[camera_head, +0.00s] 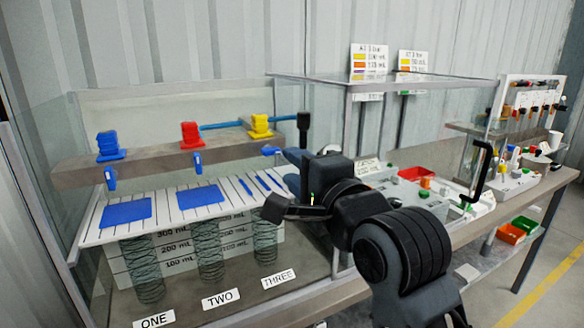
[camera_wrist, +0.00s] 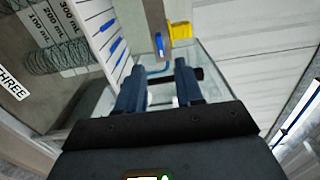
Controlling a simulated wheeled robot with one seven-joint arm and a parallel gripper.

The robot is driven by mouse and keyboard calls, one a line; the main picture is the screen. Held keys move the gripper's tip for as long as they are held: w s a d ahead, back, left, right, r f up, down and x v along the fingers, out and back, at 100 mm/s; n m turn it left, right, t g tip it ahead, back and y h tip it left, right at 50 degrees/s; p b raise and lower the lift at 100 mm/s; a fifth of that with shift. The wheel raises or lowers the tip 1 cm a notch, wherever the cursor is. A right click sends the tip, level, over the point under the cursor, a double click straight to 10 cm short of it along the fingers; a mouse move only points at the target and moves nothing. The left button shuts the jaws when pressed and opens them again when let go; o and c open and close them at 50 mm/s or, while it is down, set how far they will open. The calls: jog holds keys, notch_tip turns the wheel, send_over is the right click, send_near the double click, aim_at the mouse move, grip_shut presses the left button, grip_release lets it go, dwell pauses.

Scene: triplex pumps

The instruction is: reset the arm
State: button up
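My black arm reaches in from the lower right of the head view. My gripper (camera_head: 298,158) points away, in front of the right end of the pump bench, close to the third blue tap (camera_head: 271,151). In the wrist view my gripper (camera_wrist: 160,72) shows two dark blue fingers standing apart. I see nothing held between them. A small black bar (camera_wrist: 197,74) shows near the right fingertip; I cannot tell if they touch. The yellow pump knob (camera_head: 261,126) is just beyond, also in the wrist view (camera_wrist: 181,30).
A grey beam carries blue (camera_head: 109,146) and red (camera_head: 191,135) knobs above a white slatted panel (camera_head: 150,212) with springs. A glass-topped frame (camera_head: 400,82) stands close right of my gripper. A bench with trays (camera_head: 417,173) continues right.

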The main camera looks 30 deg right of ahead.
dwell(0.3)
jog(key=s+d+f+n+g, duration=0.2)
jog(key=s+f+n, duration=0.8)
jog(key=s+f, duration=0.85)
jog(key=s+a+f+n+g, duration=0.1)
jog(key=s+n, duration=0.7)
jog(key=s, duration=1.5)
notch_tip(320, 180, down, 2)
jog(key=shift+a+f, duration=0.1)
jog(key=shift+a, duration=0.55)
